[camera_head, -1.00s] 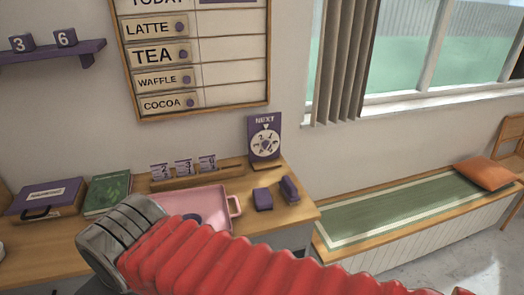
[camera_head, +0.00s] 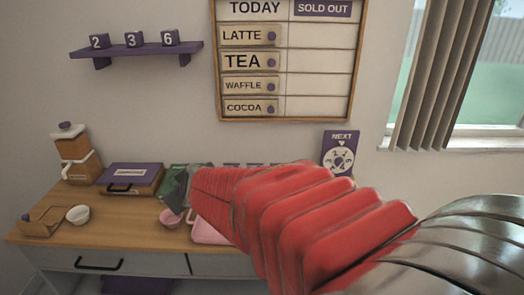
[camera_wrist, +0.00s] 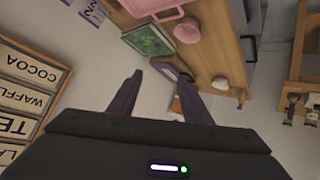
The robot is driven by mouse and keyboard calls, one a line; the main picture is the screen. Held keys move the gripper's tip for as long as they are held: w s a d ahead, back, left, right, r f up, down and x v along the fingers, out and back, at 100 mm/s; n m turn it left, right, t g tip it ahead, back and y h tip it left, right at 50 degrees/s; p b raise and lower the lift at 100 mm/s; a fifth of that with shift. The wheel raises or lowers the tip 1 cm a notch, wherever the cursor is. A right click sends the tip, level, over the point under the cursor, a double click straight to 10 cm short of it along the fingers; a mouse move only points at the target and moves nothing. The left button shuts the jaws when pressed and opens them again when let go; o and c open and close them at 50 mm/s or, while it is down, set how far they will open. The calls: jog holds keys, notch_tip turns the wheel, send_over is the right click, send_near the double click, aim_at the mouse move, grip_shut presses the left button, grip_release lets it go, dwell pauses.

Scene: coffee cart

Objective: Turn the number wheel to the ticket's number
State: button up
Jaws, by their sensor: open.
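The number wheel (camera_head: 339,160) is a pale dial on a purple board headed NEXT, with a white pointer above it. It stands on the counter by the wall, its lower part hidden by my red-sleeved arm. Its digits are too small to read. Tickets show only as purple tops (camera_head: 232,165) above my arm; in the wrist view a ticket (camera_wrist: 89,18) shows at the upper left, its number unclear. My gripper (camera_wrist: 159,75) is open and empty, its two dark fingers apart in the wrist view. It is far left of the wheel, away from it.
A green book (camera_wrist: 149,40) lies below the fingers' reach. Number cubes (camera_head: 134,40) stand on a purple shelf above.

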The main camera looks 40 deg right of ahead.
jog(key=w+d+f+h, duration=0.1)
jog(key=w+d+h, duration=0.1)
jog(key=d, duration=0.5)
jog(key=w+d+f+h, duration=0.1)
jog(key=w+d+h, duration=0.1)
jog(key=d, duration=0.5)
jog(key=m+g+h, duration=0.1)
jog(key=g+h, duration=1)
send_near(338, 164)
jog(key=a, duration=0.5)
jog(key=shift+s+a+r, duration=0.1)
jog(key=shift+s+r, duration=0.05)
jog(key=shift+r, duration=0.05)
jog(key=d, duration=1.3)
jog(key=shift+d+f, duration=0.4)
jog(key=shift+c, duration=0.6)
